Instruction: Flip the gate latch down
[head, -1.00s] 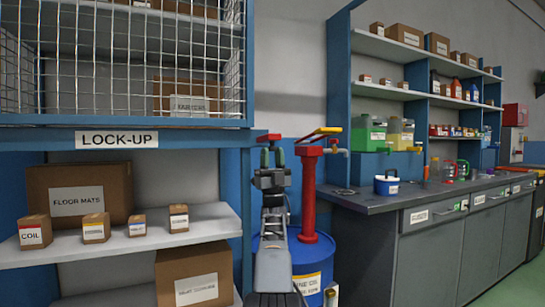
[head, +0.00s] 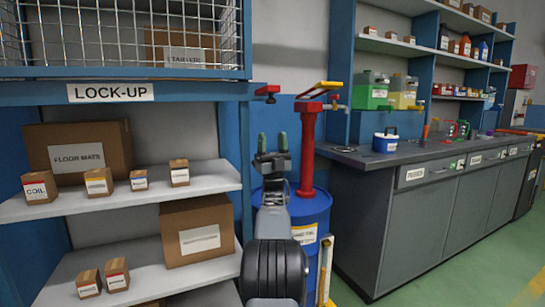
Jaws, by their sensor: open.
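A small red latch-like part (head: 267,90) sticks out at the right end of the blue beam with the LOCK-UP sign, under the wire cage. I take it to be the gate latch; it is too small to read its position surely. My gripper (head: 272,143) points up, with its two green-tipped fingers apart and nothing between them. In the picture it is below the red part, with a clear gap; the depth between them is hard to judge.
A blue drum (head: 313,215) with a red pump and yellow handle (head: 320,88) stands just right of my arm. Shelves with boxes (head: 120,193) are on the left. A grey workbench (head: 430,205) is on the right, with open green floor (head: 505,270) before it.

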